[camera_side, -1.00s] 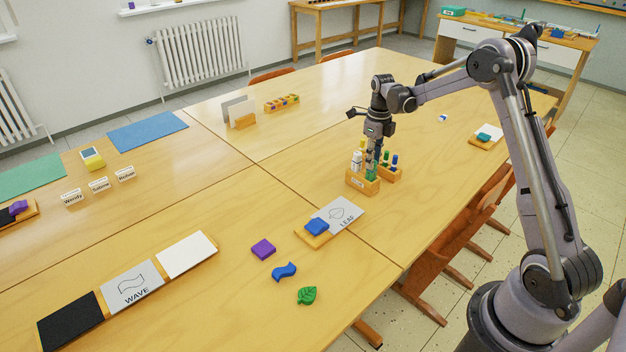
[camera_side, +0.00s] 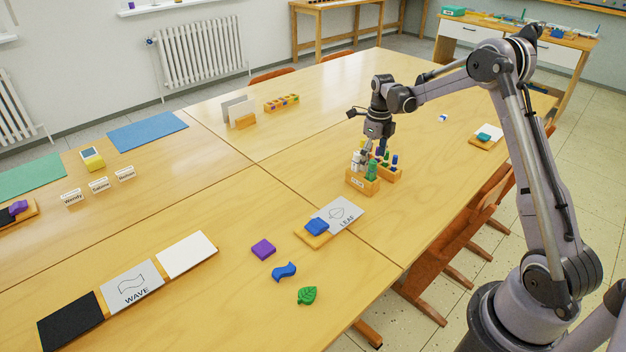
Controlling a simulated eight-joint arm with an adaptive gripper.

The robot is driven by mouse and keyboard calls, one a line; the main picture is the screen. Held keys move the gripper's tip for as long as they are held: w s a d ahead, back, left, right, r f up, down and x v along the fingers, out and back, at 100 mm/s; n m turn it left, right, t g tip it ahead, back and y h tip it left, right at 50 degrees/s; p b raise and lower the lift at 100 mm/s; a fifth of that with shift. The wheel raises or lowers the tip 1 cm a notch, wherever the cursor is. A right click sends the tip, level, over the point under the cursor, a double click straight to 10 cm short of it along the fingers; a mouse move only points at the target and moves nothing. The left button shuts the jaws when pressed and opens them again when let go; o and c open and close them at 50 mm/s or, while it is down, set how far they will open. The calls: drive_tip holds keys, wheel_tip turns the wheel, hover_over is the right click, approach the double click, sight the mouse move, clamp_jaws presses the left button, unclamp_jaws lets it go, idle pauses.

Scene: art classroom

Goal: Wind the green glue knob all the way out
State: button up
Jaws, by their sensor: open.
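The green glue stick (camera_side: 372,170) stands upright in the small wooden holder (camera_side: 361,185) on the table, beside a white glue stick (camera_side: 357,161). Its green body shows clearly; the knob is too small to make out separately. My gripper (camera_side: 370,155) points down just above the green glue, open, with its fingers spread. At this size I cannot tell whether a fingertip touches the glue.
A second wooden block with coloured sticks (camera_side: 394,173) stands close behind on the right. Purple, blue and green shapes lie nearer.

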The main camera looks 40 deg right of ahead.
drive_tip(key=n, duration=1.1)
drive_tip(key=shift+n, duration=0.3)
drive_tip(key=c, duration=1.5)
drive_tip(key=shift+c, duration=0.2)
